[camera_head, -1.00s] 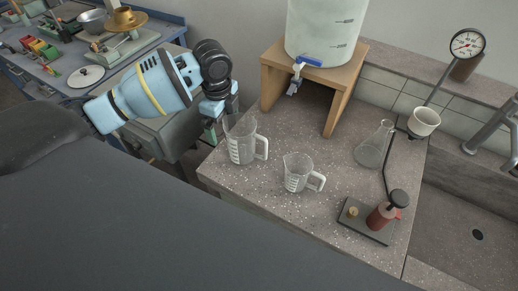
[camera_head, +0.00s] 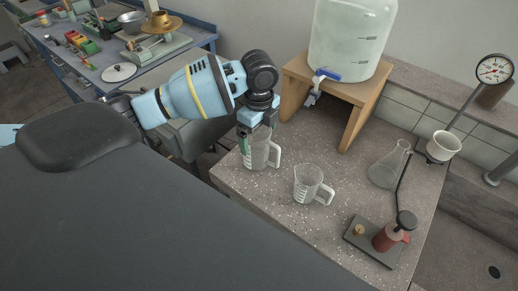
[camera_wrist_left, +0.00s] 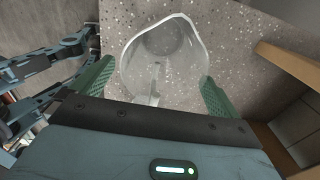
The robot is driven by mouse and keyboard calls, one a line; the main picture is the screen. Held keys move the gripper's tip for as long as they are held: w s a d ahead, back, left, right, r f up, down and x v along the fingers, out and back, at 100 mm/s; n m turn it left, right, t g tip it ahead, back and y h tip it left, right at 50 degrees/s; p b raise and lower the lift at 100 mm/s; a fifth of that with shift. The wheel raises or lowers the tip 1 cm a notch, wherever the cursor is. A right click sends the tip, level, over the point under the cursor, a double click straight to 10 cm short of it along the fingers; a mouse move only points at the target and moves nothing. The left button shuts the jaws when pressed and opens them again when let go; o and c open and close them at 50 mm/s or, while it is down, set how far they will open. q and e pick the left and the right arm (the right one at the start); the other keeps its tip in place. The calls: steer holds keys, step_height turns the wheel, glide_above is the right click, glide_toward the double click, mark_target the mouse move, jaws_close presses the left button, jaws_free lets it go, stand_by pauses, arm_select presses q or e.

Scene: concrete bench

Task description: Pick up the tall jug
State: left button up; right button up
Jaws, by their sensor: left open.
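The tall jug (camera_head: 262,153) is clear with white markings and a white handle on its right side. It stands upright on the left part of the concrete bench (camera_head: 240,180). My left gripper (camera_head: 257,137) is above and around its upper part. In the left wrist view the jug (camera_wrist_left: 160,65) shows from above, its rim wide open. The green fingers of my left gripper (camera_wrist_left: 157,90) are spread, one on each side of the jug near its rim. I cannot tell whether they touch it. My right gripper is not in view.
A shorter clear jug (camera_head: 307,184) stands close to the right. A wooden stand (camera_head: 352,125) with a large water container (camera_head: 352,40) is behind. A conical flask (camera_head: 385,172), a pump with a red body (camera_head: 388,236) and a gauge (camera_head: 494,69) are further right.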

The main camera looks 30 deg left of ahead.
arm_select(q)
steer(key=shift+w+a+f, duration=0.1)
steer(key=shift+a+f, duration=0.05)
steer(key=shift+f, duration=2.4)
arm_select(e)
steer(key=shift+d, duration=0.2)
arm_select(q)
steer(key=c, duration=1)
steer(key=shift+c, duration=0.2)
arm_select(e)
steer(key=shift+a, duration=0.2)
arm_select(q)
steer(key=shift+r, duration=0.1)
steer(key=shift+r, duration=0.4)
steer(key=s+d+r+p, duration=0.1)
steer(key=s+d+r, duration=0.3)
steer(key=s+d, duration=0.5)
steer(key=shift+s+d, duration=0.4)
steer(key=shift+s, duration=1.45)
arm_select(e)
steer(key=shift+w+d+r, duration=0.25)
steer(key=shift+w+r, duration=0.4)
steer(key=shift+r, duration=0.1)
